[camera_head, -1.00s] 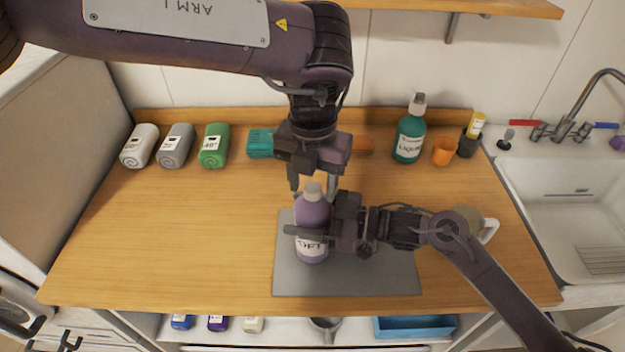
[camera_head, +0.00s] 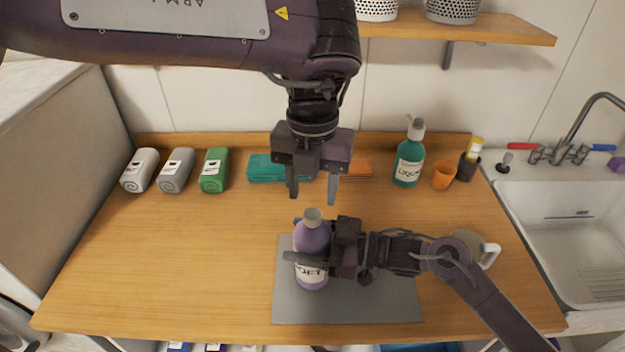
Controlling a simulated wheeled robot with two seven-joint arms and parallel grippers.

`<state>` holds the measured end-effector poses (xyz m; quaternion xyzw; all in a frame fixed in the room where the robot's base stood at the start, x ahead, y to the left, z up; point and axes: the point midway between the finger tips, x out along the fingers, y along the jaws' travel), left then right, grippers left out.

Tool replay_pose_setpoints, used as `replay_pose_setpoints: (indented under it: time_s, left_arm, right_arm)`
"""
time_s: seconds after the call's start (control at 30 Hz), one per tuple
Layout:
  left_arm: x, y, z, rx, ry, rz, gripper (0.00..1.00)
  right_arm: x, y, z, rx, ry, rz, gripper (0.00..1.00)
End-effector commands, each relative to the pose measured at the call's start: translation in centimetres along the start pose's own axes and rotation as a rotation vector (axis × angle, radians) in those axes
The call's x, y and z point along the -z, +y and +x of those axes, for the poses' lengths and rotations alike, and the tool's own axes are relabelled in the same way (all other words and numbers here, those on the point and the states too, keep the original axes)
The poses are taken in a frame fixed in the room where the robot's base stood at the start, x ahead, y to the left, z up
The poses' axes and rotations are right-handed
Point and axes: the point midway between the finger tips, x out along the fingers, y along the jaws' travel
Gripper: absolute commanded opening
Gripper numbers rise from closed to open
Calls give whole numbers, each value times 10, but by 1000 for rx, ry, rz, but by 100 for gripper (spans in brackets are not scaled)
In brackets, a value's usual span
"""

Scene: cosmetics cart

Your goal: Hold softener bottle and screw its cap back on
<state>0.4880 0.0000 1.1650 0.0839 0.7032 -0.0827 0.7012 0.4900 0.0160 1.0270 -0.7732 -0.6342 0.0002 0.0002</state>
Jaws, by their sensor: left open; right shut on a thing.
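The purple softener bottle (camera_head: 312,240) stands upright at the left part of the grey mat (camera_head: 350,307). Its light grey cap (camera_head: 312,217) sits on the bottle's neck; I cannot tell how tightly it is seated. My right gripper (camera_head: 312,262) is shut around the bottle's body from the right, and its fingers cover part of the white label. My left gripper (camera_head: 311,198) points down above and behind the cap. Its two fingers are apart, with nothing between them, and they do not touch the cap.
Folded teal cloths (camera_head: 272,168) lie behind my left gripper. A green liquid bottle (camera_head: 409,160) and an orange cup (camera_head: 443,175) stand at the back right. A mug (camera_head: 480,250) is beside my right arm. The left counter is clear.

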Motion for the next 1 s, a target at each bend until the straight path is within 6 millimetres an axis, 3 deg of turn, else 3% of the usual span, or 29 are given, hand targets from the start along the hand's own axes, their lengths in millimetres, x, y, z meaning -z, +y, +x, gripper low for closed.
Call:
replay_pose_setpoints:
  time_s: [0.2,0.4,0.83,1.0]
  left_arm:
    - [0,0,-18,0,-3,-344,45]
    - [0,0,-28,1,-2,-574,45]
    - [0,0,-29,2,-1,-630,45]
    - [1,0,-17,0,2,-630,45]
  right_arm:
    - [0,0,0,-1,0,-1,0]
    - [0,0,0,-1,0,-1,0]
    - [0,0,0,-1,0,-1,0]
    - [0,0,0,-1,0,-1,0]
